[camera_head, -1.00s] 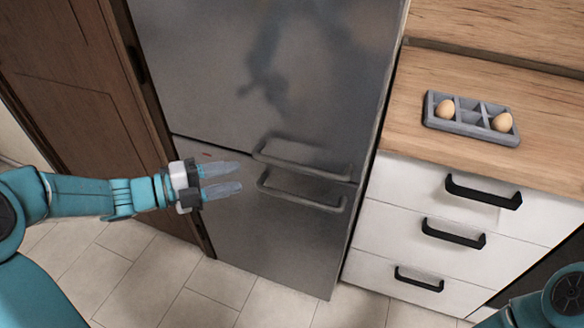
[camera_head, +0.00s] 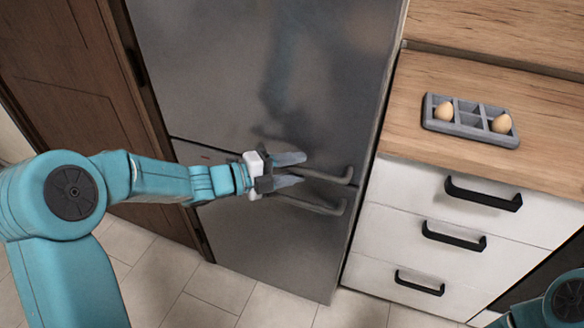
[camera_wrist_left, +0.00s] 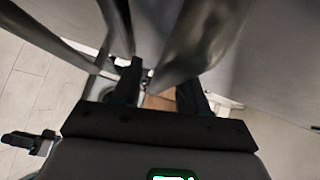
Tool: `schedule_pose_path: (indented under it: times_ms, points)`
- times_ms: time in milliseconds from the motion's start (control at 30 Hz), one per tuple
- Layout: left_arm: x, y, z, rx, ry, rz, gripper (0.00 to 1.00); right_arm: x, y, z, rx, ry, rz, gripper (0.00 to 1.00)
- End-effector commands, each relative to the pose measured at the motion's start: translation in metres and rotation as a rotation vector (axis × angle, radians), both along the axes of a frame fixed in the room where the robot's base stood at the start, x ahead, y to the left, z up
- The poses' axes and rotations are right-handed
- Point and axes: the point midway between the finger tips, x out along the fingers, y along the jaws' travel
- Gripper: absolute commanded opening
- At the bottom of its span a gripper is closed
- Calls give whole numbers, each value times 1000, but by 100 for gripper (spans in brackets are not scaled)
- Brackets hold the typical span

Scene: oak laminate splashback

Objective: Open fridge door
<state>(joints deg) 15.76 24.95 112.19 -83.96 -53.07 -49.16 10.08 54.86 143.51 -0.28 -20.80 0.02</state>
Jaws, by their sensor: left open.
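The grey steel fridge has an upper door (camera_head: 230,75) and a lower door (camera_head: 265,250), both closed. The upper handle (camera_head: 336,177) and the lower handle (camera_head: 326,209) are horizontal bars close to the seam between the doors. My left gripper (camera_head: 303,169) is open, its two fingers pointing right over the left part of the handles and hiding some of them. I cannot tell whether the fingers touch the upper handle. In the left wrist view, grey curved shapes and the grey fridge front (camera_wrist_left: 270,50) fill the upper part. My right gripper is not in view.
White drawers (camera_head: 410,240) with black handles stand right of the fridge. A grey egg tray (camera_head: 470,120) with two eggs sits on the wooden counter (camera_head: 550,165). A brown wooden door or panel (camera_head: 75,100) stands at the left. Tiled floor (camera_head: 205,300) lies below.

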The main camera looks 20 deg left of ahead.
Motion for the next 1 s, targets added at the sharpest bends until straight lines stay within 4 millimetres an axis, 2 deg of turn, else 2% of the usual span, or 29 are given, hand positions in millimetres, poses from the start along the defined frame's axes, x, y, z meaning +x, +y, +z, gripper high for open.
schedule_pose_path:
  times_ms: [67,100,200,467,633,767,1000]
  points:
    - [0,0,0,0,0,0,43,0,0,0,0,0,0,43]
    - [0,0,0,0,0,0,30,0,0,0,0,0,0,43]
    - [0,0,0,0,0,0,0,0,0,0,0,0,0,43]
    - [-2,1,0,0,0,-5,0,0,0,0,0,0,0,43]
    - [-13,4,0,0,1,-30,0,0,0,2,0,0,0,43]
    - [-28,9,0,-1,3,-68,0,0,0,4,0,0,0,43]
    - [-68,22,1,-1,3,-172,0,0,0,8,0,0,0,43]
